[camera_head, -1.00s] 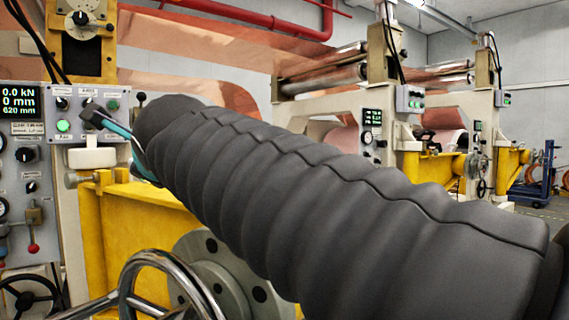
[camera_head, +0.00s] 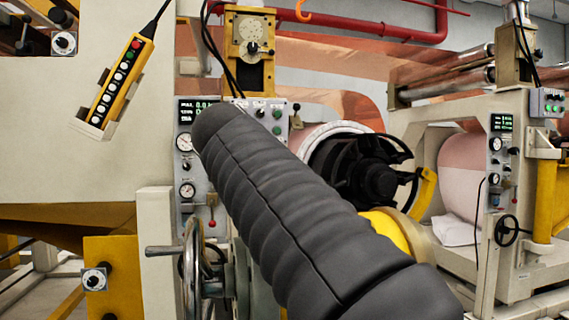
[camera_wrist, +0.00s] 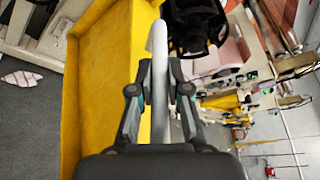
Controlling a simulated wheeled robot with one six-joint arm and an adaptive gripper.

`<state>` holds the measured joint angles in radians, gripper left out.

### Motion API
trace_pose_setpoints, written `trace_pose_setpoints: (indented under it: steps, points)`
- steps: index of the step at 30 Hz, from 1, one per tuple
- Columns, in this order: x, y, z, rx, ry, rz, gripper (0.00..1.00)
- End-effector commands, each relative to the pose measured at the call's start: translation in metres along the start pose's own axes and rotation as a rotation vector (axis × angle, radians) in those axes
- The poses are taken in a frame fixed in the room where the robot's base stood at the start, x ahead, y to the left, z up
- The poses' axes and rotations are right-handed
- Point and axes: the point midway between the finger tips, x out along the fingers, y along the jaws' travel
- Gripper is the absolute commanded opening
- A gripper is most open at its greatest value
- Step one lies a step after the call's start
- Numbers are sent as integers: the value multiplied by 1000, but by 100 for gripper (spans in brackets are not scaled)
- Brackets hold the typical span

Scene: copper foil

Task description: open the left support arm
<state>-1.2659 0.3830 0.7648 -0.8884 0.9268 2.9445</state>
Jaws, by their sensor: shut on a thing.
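In the wrist view my gripper (camera_wrist: 160,72) is shut on a pale grey bar (camera_wrist: 158,40), which runs between its fingers. A broad yellow panel (camera_wrist: 100,80) lies just left of the fingers; it looks like part of the support arm. In the head view my dark ribbed arm sleeve covers the gripper and the bar. A yellow part (camera_head: 398,232) shows right of the sleeve, beside a black roll chuck (camera_head: 375,180) and a copper roll end (camera_head: 330,132). How far the support arm stands open I cannot tell.
A control panel (camera_head: 187,150) with gauges stands behind my sleeve. A steel handwheel (camera_head: 190,270) is close at lower left. A yellow button pendant (camera_head: 117,82) hangs at upper left. A second machine (camera_head: 515,190) stands at right. Grey floor (camera_wrist: 32,120) shows in the wrist view.

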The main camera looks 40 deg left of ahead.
Motion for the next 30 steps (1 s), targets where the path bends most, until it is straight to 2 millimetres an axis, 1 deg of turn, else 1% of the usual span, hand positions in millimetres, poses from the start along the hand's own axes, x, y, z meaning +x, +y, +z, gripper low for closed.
trace_pose_setpoints:
  steps: [1,5,17,18,21,30]
  points:
    - [6,1,-7,-1,24,-3,0]
    - [8,-1,-8,2,38,-12,0]
    - [5,1,-1,2,27,-12,0]
    - [4,2,0,1,25,-11,18]
    - [3,2,1,2,23,-10,41]
    - [2,0,1,3,22,-11,41]
